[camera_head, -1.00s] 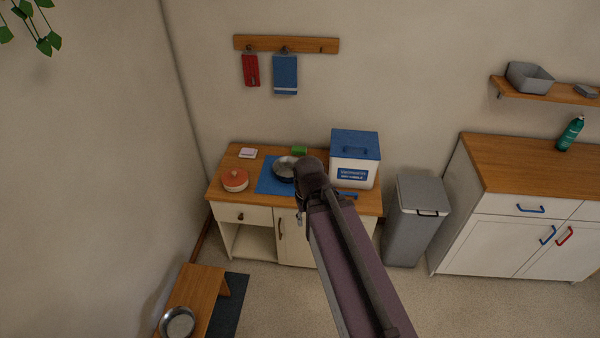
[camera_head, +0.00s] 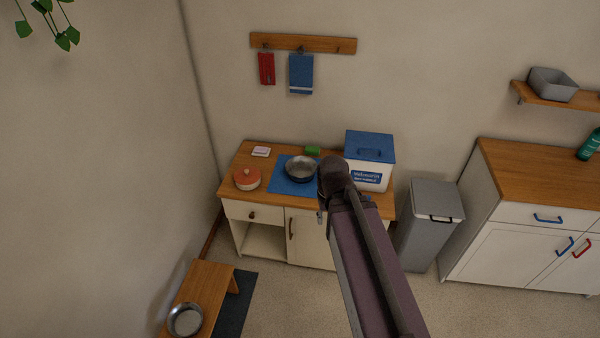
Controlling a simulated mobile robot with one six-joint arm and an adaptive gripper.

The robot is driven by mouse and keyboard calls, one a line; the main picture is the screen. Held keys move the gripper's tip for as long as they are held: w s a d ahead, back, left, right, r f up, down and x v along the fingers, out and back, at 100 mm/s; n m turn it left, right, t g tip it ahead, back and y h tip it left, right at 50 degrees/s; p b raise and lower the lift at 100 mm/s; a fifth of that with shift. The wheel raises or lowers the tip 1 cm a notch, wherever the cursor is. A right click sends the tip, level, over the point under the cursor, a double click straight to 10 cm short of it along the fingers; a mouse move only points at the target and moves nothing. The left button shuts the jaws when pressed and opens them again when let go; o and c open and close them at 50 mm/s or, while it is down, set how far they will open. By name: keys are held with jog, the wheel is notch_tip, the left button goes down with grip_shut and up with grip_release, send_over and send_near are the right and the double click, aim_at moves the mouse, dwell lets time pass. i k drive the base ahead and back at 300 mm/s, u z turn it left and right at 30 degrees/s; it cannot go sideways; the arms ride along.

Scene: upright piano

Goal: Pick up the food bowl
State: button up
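Two bowls show, and I cannot tell from the picture which is the food bowl. One metal bowl (camera_head: 184,320) sits on the low wooden bench (camera_head: 207,287) at the lower left. A second, dark metal bowl (camera_head: 301,169) sits upright on a blue mat (camera_head: 283,184) on the small cabinet, just left of my arm's far joint. My arm reaches up from the bottom, right of centre. My gripper cannot be made out; it is hidden beyond the arm. Neither bowl is visibly touched.
A dark floor mat (camera_head: 236,305) lies beside the bench.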

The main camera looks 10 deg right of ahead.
aim_at(301, 170)
jog(key=u, duration=0.05)
jog(key=i, duration=0.95)
jog(key=z, duration=0.05)
